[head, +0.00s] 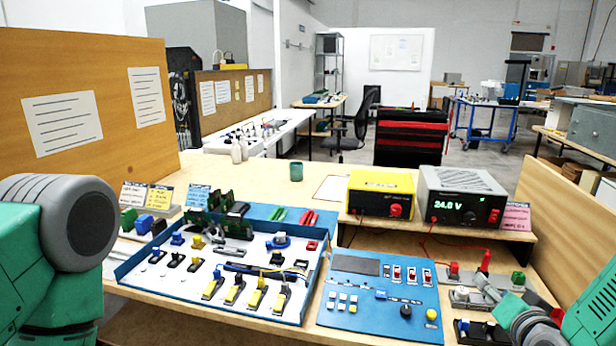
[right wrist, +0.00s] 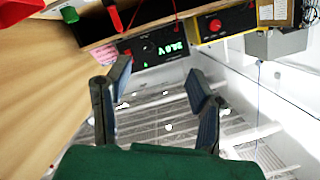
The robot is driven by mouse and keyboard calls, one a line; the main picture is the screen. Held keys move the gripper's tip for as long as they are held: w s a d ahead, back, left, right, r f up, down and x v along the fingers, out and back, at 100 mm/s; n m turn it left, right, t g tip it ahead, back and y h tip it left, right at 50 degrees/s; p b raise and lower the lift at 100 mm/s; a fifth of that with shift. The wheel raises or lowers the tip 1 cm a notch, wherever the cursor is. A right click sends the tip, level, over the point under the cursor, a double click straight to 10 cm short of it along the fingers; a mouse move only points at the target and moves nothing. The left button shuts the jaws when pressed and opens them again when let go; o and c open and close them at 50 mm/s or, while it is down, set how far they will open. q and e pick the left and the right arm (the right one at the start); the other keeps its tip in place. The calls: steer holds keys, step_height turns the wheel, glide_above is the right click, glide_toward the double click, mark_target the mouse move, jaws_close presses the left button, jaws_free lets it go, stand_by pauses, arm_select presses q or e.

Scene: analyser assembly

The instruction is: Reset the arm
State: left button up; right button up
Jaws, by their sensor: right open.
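My right arm enters the head view at the lower right corner, green with grey joints. Its gripper (head: 497,290) is over the right end of the bench, close to the small red and green parts there. In the right wrist view the gripper (right wrist: 159,82) has its two dark fingers spread wide, with nothing between them. My left arm (head: 60,250) shows as green links and a large grey joint at the left edge of the head view; its gripper is outside the picture.
A white tray (head: 205,314) with blue walls holds several switches and connectors. Beside it lies a blue panel (head: 372,322) with buttons. A yellow unit (head: 381,194) and a power supply (head: 461,198) reading 24.0 V stand on a raised shelf. A wooden side panel (head: 572,215) bounds the right.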

steer(key=s+a+f+n+g+y+b, duration=0.1)
steer(key=s+a+f+n+g+b, duration=0.15)
steer(key=s+f, duration=0.55)
steer(key=s+a+f+n+g+y+b, duration=0.15)
steer(key=s+a+f+g, duration=0.25)
steer(key=f, duration=0.7)
steer(key=s+a+f+n+g+b, duration=0.1)
steer(key=s+f+g, duration=0.3)
steer(key=s, duration=0.7)
steer(key=s+a+f+n+g+b, duration=0.1)
steer(key=s+f+n+g+b, duration=0.2)
steer(key=s+f, duration=0.6)
steer(key=s+g, duration=0.1)
steer(key=s, duration=0.1)
steer(key=shift+s, duration=0.35)
steer(key=shift+w, duration=0.1)
